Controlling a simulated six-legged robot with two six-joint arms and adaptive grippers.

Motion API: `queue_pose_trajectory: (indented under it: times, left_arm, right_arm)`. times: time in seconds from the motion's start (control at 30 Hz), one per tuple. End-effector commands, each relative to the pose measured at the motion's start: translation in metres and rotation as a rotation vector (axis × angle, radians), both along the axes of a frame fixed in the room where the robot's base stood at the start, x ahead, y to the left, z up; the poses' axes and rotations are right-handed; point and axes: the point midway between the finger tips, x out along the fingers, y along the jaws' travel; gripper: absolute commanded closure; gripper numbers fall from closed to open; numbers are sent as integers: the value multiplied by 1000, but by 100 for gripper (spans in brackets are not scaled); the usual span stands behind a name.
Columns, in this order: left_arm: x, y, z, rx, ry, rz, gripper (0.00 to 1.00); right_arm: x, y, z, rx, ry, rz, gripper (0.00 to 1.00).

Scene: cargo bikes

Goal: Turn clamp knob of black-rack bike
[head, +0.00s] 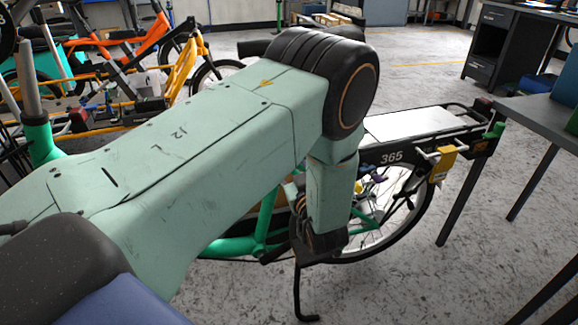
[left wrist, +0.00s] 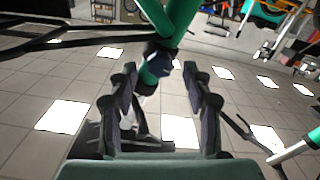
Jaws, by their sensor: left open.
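The black-rack bike is behind my left arm in the head view; its black rear rack (head: 395,156), marked 365, extends right of the arm. Its green frame (head: 235,246) shows beneath my arm. In the left wrist view, a green tube (left wrist: 180,18) carries a small dark blue-black part (left wrist: 158,60), which may be the clamp knob. My left gripper (left wrist: 160,76) is open, its fingers on either side of the line to that part. I cannot tell whether they touch it. The fingers are hidden in the head view. My right gripper is not in view.
A yellow clamp-like part (head: 443,163) hangs at the rack's right end. A grey table (head: 545,118) stands at the right. Orange (head: 130,45) and yellow (head: 185,70) bikes stand at the back left. Open floor (head: 415,285) lies at the front right.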

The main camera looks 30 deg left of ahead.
Motion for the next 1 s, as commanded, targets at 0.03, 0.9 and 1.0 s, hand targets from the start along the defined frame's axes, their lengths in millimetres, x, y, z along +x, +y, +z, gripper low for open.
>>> queue_pose_trajectory:
  times: [0.03, 0.9, 1.0]
  left_arm:
    - [3, 5, -2, -1, -1, 4, 50]
    - [11, 11, 0, 0, 2, 2, 86]
    - [11, 11, 0, 0, 2, 2, 95]
  right_arm:
    - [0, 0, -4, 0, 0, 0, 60]
    - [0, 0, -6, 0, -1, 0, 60]
    - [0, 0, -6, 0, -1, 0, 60]
